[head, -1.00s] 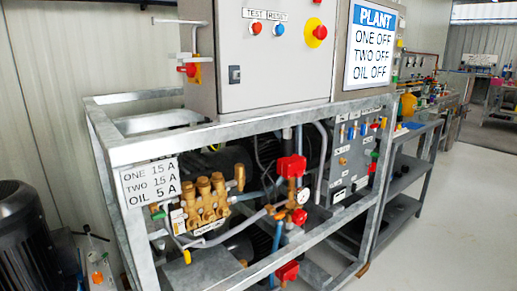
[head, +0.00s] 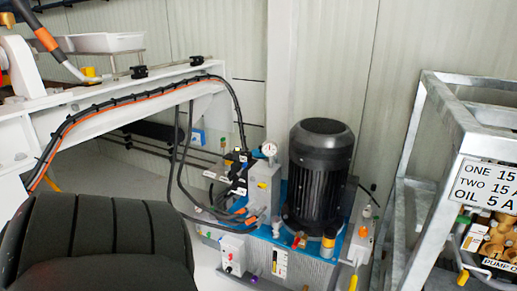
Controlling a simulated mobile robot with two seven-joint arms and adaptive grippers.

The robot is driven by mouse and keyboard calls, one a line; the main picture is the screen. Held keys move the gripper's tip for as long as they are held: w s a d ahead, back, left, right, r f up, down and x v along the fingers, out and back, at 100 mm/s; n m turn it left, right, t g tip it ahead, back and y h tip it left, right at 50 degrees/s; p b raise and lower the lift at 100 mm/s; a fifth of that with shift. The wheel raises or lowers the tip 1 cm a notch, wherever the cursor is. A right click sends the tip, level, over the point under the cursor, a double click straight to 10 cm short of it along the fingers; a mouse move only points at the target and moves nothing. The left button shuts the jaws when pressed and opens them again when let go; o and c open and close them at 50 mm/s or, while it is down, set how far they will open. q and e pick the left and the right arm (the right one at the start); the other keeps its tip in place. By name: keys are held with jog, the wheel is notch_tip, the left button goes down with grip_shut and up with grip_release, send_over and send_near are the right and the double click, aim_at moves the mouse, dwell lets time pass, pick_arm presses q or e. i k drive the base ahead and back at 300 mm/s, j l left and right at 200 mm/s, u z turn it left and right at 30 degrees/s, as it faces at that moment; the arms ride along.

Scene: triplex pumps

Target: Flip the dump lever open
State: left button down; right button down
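I cannot tell for sure which part is the dump lever. A yellow-handled lever (head: 352,283) shows at the bottom edge, right of the black finned motor (head: 318,175). Another yellow handle (head: 463,277) hangs by the brass pump (head: 497,240) at the right edge, partly cut off. A hydraulic unit with a valve block (head: 262,190), hoses and a round gauge (head: 269,148) stands left of the motor. Neither of my grippers is in view.
A galvanized frame (head: 428,175) with a label plate (head: 490,185) stands at the right. A dark ribbed, seat-like object (head: 100,245) fills the lower left. A white beam (head: 110,100) with black and orange hoses crosses the upper left. A grey control box (head: 232,254) sits low in the middle.

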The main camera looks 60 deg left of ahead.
aim_at(297, 240)
jog(key=u, duration=1.8)
